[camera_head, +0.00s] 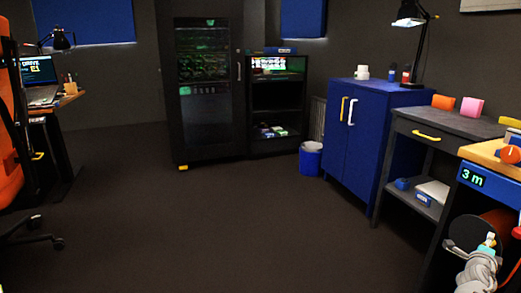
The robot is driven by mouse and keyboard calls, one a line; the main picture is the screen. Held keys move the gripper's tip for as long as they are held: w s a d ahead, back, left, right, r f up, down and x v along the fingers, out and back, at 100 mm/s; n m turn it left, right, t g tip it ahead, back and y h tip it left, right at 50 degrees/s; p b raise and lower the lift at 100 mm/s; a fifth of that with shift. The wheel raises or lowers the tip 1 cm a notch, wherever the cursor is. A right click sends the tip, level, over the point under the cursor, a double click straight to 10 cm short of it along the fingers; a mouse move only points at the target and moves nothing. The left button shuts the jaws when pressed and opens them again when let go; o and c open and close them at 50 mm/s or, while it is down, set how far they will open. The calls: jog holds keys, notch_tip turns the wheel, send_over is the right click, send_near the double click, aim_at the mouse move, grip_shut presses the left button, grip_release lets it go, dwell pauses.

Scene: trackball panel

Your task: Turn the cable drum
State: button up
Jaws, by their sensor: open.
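The cable drum (497,226) is in the lower right corner, below the blue display reading "3 m" (473,178). It has a dark round rim and a brownish side, and it is cut off by the picture's right edge. My gripper (487,244) is at the near side of the drum, in front of its lower part. It is open, with small yellow and teal parts at its tip. I cannot tell whether it touches the drum or is apart from it. My grey arm hides part of the drum.
A wooden-topped bench (484,153) with an orange knob (511,154) stands above the drum. A grey desk (445,125), a blue cabinet (363,140), a blue bin (310,160) and a dark rack (208,90) line the back and right. An orange chair (12,130) is left. The middle floor is clear.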

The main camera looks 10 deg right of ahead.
jog(key=shift+w+a, duration=0.1)
jog(key=w+a+f+n+g+y+p, duration=0.2)
jog(key=w+a+n+y+p, duration=0.35)
jog(key=a, duration=0.75)
jog(key=w+a+f+n+g+y+p, duration=0.25)
jog(key=w+a+n, duration=0.45)
jog(key=w+a, duration=0.5)
jog(key=s+a+r+n+g+y+p, duration=0.1)
jog(key=s+a+n+g+y+p, duration=0.2)
jog(key=a+n, duration=0.95)
jog(key=s+a+n+g+y+p, duration=0.1)
jog(key=s+a+n+y+p, duration=0.25)
jog(key=a, duration=1.85)
notch_tip(320, 180, up, 38)
jog(key=a+n+p, duration=0.1)
jog(key=p, duration=3.7)
jog(key=shift+w+r+y+p, duration=0.15)
jog(key=shift+y+p, duration=0.15)
jog(key=shift+y, duration=0.15)
jog(key=shift+g, duration=0.25)
